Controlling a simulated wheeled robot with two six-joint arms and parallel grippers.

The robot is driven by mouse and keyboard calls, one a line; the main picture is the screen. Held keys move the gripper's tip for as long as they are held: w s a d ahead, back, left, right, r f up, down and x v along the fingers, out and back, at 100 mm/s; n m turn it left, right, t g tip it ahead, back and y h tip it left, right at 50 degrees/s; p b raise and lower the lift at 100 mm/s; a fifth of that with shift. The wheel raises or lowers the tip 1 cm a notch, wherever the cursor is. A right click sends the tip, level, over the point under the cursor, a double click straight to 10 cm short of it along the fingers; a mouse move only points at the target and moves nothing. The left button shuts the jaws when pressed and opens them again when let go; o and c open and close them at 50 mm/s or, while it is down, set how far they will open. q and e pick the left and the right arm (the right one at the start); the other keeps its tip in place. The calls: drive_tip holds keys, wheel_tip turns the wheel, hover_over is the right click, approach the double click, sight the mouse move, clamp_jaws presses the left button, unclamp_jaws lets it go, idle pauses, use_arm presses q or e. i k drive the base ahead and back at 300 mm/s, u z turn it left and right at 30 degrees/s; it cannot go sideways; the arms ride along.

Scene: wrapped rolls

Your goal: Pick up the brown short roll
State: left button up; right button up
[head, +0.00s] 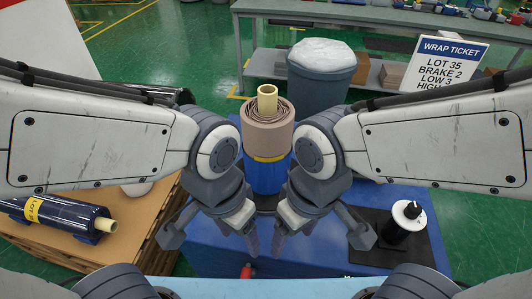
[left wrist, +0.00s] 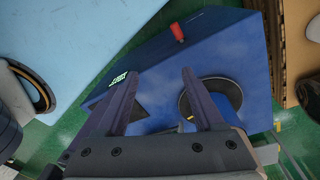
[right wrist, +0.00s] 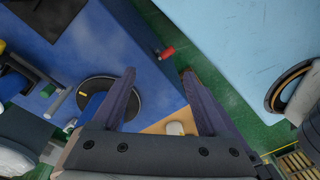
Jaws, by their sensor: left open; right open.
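The brown short roll (head: 268,128), wound on a cream core, stands upright in the middle of the head view. A yellow band and a blue cylinder (head: 266,178) show directly below it. My left gripper (head: 252,244) and right gripper (head: 281,244) hang in front of the blue cylinder, lower than the brown roll, pointing down. Both are open and empty, as the left wrist view (left wrist: 158,75) and right wrist view (right wrist: 157,73) show. The brown roll itself cannot be made out in the wrist views. The cylinder's base is partly hidden by my wrists.
A dark blue roll (head: 60,217) lies on the left pallet. A grey bin (head: 321,75) stands behind.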

sight(267, 119)
drive_tip(key=k, duration=1.25)
drive_tip(key=u, duration=0.75)
drive_tip(key=i, duration=0.6)
drive_tip(key=u, duration=0.65)
drive_tip(key=i, duration=0.75)
drive_tip(key=z, duration=0.8)
drive_tip(key=i, duration=0.55)
drive_tip(key=z, duration=0.45)
